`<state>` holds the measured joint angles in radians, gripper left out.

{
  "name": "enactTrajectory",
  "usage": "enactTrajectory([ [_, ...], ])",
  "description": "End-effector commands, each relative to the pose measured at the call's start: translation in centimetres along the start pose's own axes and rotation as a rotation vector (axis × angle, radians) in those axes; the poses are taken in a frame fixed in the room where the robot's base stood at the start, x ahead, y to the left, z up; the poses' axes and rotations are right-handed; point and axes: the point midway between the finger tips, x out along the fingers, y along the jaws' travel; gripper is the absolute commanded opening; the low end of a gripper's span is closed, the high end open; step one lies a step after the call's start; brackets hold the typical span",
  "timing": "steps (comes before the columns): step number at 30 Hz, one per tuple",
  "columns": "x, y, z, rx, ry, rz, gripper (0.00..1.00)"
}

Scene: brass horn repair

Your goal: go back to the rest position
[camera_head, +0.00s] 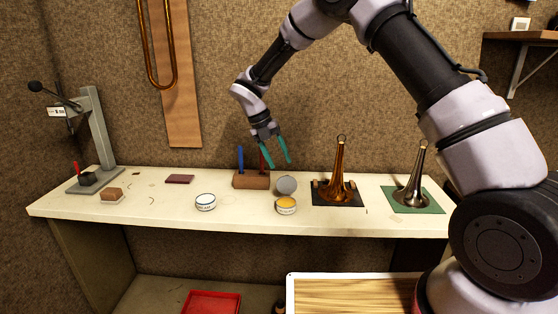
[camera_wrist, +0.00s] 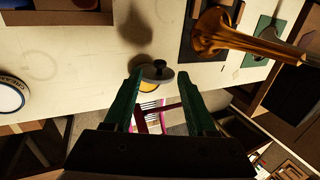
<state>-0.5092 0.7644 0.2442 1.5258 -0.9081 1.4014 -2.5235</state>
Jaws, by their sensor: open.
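My gripper (camera_head: 279,166) has teal fingers and hangs above the back of the bench, pointing down. It is open, with nothing between its fingers in the head view. In the wrist view its fingertips (camera_wrist: 160,76) are spread apart. Below it, a grey disc with a small knob (camera_head: 286,185) stands just behind a tin with yellow contents (camera_head: 286,206). In the wrist view the disc (camera_wrist: 156,74) lies in line with the gap between the fingertips and partly hides the yellow (camera_wrist: 149,87). I cannot tell how the disc is supported.
A wooden block (camera_head: 251,181) with blue and red tools stands close below my gripper. A copper-coloured horn bell (camera_head: 340,182) and a silver one (camera_head: 412,190) stand upright to the right. A white-labelled tin (camera_head: 205,202) and a grey stand (camera_head: 99,130) are left.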

Motion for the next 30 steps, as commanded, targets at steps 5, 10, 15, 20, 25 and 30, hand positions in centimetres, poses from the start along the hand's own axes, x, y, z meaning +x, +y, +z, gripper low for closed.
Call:
enactTrajectory([
  [5, -1.5, -2.1, 0.1, 0.113, -0.003, 0.023, 0.57],
  [10, -5.8, -8.6, -0.5, 0.502, 0.003, 0.105, 0.57],
  [15, -9.8, -16.1, -2.8, 0.995, 0.045, 0.213, 0.57],
  [20, -12.6, -22.4, -6.0, 1.462, 0.118, 0.322, 0.57],
  [25, -14.5, -28.1, -10.3, 1.953, 0.244, 0.446, 0.57],
  [30, -15.5, -32.5, -15.1, 2.429, 0.436, 0.581, 0.57],
])
